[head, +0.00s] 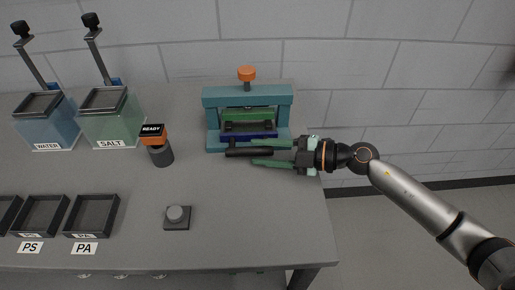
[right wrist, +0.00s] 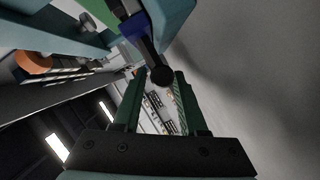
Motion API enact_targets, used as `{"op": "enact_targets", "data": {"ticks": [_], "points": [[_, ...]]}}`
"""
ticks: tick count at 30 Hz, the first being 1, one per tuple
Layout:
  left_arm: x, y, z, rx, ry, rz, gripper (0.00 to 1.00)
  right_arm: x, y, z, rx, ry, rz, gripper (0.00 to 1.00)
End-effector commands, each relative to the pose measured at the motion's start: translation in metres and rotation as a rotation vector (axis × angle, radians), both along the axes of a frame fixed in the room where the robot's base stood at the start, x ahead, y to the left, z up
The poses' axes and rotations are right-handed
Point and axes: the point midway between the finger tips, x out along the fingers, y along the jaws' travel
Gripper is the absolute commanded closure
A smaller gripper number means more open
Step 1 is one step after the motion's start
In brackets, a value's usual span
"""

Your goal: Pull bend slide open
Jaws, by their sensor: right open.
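The bend slide is a dark blue plate (head: 250,136) low in the teal press frame (head: 214,125), with a black bar handle (head: 240,153) along its front. In the right wrist view the handle shows as a dark rod with a round end (right wrist: 160,75), and part of the blue slide (right wrist: 132,28) shows above it. My right gripper (head: 254,153) is open, its green fingers spread on either side of the handle's right end. The handle end appears between the fingertips; contact cannot be told. My left gripper is not in view.
An orange knob (head: 247,73) tops the press. Left of it are a dark cylinder with an orange READY display (head: 153,134), water (head: 46,122) and salt (head: 110,118) bins, and black trays (head: 92,215). A small knobbed block (head: 177,216) sits nearer. The table before the press is clear.

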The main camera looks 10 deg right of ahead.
Motion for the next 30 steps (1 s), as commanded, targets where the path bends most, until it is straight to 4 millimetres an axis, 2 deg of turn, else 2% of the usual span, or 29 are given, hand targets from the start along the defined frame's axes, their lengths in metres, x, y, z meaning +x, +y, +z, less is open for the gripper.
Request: {"op": "enact_targets", "data": {"ticks": [4,14,25,30], "points": [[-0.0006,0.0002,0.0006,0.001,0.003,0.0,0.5,0.0063,0.0106,-0.0024,0.0,-0.001,0.0,0.58],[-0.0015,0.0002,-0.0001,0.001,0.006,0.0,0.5,0.0076,0.0133,-0.004,-0.002,0.0,0.0,0.58],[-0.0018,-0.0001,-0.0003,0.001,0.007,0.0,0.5,0.0074,0.013,-0.0038,-0.001,0.0,0.001,0.99],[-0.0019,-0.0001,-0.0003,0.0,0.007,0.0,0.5,0.0073,0.013,-0.0039,-0.002,0.0,0.001,1.0]]}}
